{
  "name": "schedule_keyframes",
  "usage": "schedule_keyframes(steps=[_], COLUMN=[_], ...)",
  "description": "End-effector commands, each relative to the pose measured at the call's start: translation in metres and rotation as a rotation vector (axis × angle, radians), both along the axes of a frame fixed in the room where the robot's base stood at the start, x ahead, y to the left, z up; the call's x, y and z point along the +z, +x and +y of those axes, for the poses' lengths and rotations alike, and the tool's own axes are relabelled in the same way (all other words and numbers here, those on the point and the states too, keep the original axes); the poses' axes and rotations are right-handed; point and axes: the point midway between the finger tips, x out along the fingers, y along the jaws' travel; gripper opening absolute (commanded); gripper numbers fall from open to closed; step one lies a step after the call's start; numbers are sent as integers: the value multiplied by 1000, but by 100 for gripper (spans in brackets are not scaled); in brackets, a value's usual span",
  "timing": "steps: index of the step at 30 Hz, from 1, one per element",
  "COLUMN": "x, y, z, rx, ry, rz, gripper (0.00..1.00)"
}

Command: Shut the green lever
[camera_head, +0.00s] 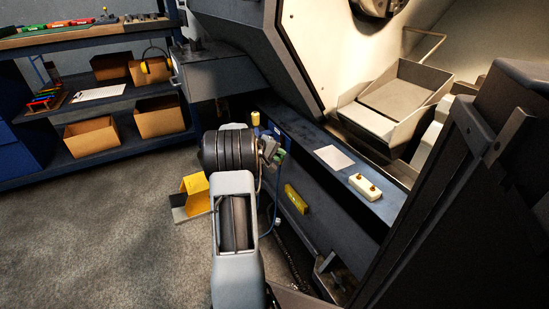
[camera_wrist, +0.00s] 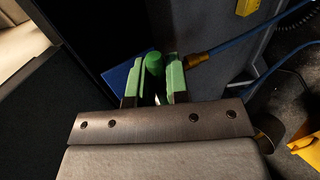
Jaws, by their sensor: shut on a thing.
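The green lever (camera_wrist: 154,66) shows in the wrist view between the two green-padded fingers of my gripper (camera_wrist: 155,80). My gripper is shut on it. Brass fittings (camera_wrist: 197,60) with a blue hose (camera_wrist: 255,35) sit just right of the fingers. In the head view my gripper (camera_head: 279,155) is at the dark front panel of the machine, and my wrist hides most of the lever there. The lever's turning angle cannot be told.
A yellow bracket (camera_head: 192,197) stands left of my arm, near the floor. A yellow box (camera_head: 296,199) is on the machine's front panel. A white block with brass knobs (camera_head: 365,187) lies on the ledge. Shelves with cardboard boxes (camera_head: 90,136) stand at the left; the floor (camera_head: 120,240) before them is clear.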

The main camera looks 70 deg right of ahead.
Motion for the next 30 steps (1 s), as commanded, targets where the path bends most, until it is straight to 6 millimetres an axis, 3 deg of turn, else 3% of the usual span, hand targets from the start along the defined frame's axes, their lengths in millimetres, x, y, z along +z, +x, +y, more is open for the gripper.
schedule_keyframes(steps=[18,19,26,30], x=[-2,-2,-2,-1], y=[-9,-9,-4,-2], z=[-4,-4,-2,-2], rx=[-25,-25,-15,-13], ry=[-25,-24,-24,-24], rz=[-22,-21,-21,-22], gripper=[0,17,39,40])
